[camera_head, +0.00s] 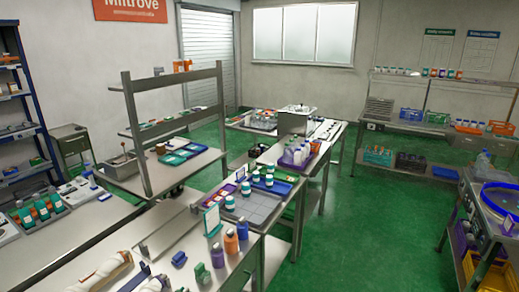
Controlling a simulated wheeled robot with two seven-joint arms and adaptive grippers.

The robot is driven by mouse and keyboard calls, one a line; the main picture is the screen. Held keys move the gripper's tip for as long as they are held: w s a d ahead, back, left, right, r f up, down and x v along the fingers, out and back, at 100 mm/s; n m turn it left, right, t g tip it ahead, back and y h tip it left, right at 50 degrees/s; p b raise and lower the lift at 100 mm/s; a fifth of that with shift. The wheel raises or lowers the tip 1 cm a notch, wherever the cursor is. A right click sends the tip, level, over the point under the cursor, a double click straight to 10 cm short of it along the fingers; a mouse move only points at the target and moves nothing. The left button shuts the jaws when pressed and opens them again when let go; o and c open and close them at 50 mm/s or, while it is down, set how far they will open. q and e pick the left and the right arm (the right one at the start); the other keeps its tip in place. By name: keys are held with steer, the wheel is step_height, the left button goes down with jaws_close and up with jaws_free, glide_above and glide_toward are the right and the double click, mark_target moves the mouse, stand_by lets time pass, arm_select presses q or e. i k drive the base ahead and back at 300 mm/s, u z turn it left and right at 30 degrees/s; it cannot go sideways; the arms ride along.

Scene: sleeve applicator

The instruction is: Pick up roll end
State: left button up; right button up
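No roll end can be told apart for certain in the head view. A pale, rounded, roll-like object with brown patches (105,271) lies on the near bench at the bottom left. Another whitish object (155,284) beside it is cut off by the bottom edge. I cannot tell what either is exactly. Neither of my grippers is in view.
The near bench (180,235) carries a blue block (179,259), a green block (202,273) and small bottles (231,242) by its right edge. A grey tray (255,207) with teal-white jars stands beyond. Green floor (370,225) is open to the right.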

mark_target(255, 174)
steer(key=u, duration=0.05)
steer(key=i, duration=0.9)
steer(key=u, duration=0.05)
steer(key=k, duration=1.65)
steer(key=z, duration=1.1)
steer(key=i, duration=5.7)
steer(key=u, duration=0.15)
